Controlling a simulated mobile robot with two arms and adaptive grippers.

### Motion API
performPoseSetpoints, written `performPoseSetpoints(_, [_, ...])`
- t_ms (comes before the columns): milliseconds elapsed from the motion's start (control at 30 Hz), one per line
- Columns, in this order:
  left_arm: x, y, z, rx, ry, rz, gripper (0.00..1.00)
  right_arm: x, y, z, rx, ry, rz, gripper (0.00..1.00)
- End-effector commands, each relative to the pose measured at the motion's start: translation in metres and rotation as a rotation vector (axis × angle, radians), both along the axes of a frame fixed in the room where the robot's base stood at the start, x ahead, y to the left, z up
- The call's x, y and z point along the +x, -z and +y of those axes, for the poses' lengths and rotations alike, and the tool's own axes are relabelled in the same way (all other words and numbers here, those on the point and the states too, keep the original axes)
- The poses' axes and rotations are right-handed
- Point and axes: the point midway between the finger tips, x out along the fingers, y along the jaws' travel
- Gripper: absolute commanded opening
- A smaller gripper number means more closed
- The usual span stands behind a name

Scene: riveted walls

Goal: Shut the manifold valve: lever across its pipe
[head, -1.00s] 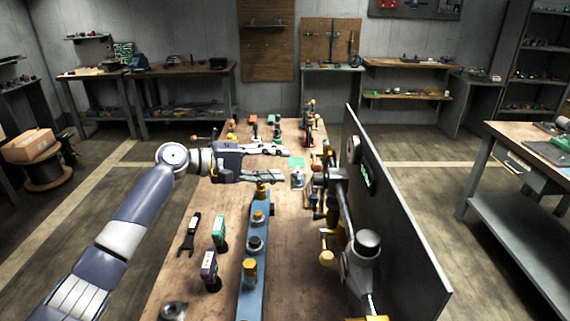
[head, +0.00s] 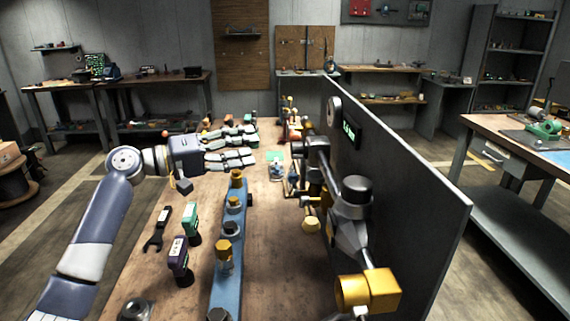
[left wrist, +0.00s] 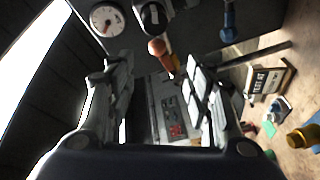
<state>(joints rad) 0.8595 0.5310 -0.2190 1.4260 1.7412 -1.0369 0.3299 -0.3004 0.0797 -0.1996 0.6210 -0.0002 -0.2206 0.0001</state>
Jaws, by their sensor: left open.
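The manifold piping (head: 318,165) runs along the front of an upright dark panel (head: 400,200) at the right side of the bench. It has a grey body with a black cap (head: 356,190) and a brass fitting (head: 370,290) at the near end. I cannot tell which part is the valve's lever or how it lies. My left gripper (head: 250,145) is open and empty over the bench, left of the piping and apart from it. In the left wrist view, an orange-tipped handle (left wrist: 158,48) shows between the fingers, farther off, below a black knob (left wrist: 152,16). My right gripper is out of view.
A blue rail with brass fittings (head: 228,255) stands on the bench, with a purple tool (head: 178,258), a green one (head: 190,220) and a wrench (head: 158,228) to its left. A round gauge (left wrist: 107,18) is on the panel.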

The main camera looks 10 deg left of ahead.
Motion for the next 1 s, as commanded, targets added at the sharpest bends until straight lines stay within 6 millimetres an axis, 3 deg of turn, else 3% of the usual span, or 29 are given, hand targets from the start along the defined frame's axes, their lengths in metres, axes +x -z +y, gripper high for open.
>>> performPoseSetpoints(67, [-0.002,0.005,0.001,0.005,0.003,-0.037,0.48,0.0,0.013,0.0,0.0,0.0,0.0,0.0])
performPoseSetpoints(267, [0.0,0.0,-0.005,0.009,0.005,-0.063,0.48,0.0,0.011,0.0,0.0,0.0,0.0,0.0])
performPoseSetpoints(700, [0.04,-0.001,-0.07,0.009,0.004,-0.059,0.48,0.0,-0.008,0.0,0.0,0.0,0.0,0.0])
performPoseSetpoints(1000, [0.053,0.001,-0.09,0.009,0.002,-0.06,0.48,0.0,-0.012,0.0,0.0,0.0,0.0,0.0])
